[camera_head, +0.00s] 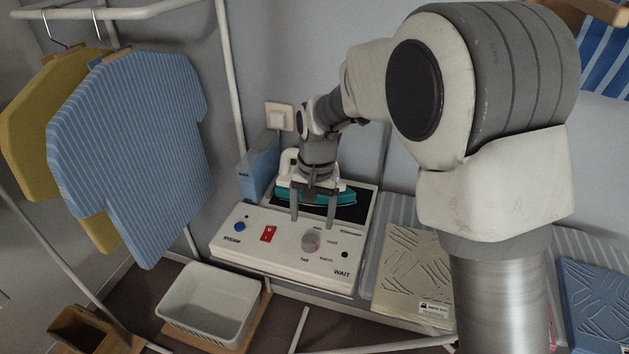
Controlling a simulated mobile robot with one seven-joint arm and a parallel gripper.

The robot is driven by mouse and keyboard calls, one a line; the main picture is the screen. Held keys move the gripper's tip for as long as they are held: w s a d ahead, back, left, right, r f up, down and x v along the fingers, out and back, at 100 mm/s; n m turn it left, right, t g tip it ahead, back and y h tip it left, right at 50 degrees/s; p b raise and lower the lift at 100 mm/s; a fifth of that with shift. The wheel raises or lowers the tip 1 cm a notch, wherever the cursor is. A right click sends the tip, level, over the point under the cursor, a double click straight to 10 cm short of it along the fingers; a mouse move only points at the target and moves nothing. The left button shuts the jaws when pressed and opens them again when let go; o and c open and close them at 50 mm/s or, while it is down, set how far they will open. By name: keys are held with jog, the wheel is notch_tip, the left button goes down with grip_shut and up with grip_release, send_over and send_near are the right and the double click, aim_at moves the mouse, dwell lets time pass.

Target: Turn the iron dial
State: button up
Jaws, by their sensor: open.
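The iron dial (311,242) is a round grey knob with a red mark. It sits on the sloped front of a white control panel (240,246) that carries a blue button, a red switch and the words STEAM and WAIT. A teal and white iron (347,197) rests on a dark plate behind the panel, partly hidden by my arm. My gripper (312,222) is open and points down. Its two fingers are apart, just above and behind the dial in the picture. I cannot tell whether either finger touches the panel.
A white bin (203,318) stands on a wooden board below the panel. A beige patterned box (412,275) lies to the right. A blue box (259,166) and a wall switch (280,117) are behind. Blue (135,140) and yellow (27,130) shirts hang from a rack at left.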

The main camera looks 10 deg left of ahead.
notch_tip(320, 180, up, 10)
jog(key=shift+d+r, duration=0.2)
jog(key=shift+d, duration=0.1)
dwell(0.3)
jog(key=s+d+r+t, duration=0.1)
jog(key=s+d+r, duration=0.25)
jog(key=d, duration=0.35)
jog(key=s+d+r+t, duration=0.2)
jog(key=s+d+r, duration=0.1)
jog(key=s+d, duration=0.3)
jog(key=s+d+r+t, duration=0.1)
jog(key=s+d+r, duration=0.2)
jog(key=d, duration=0.5)
jog(key=s+d+f+t, duration=0.1)
jog(key=s+d+f, duration=0.1)
jog(key=s+d, duration=0.2)
jog(key=s, duration=0.3)
jog(key=shift+d+f+t+h, duration=0.2)
jog(key=shift+d+t+h, duration=0.1)
jog(key=shift+d, duration=0.1)
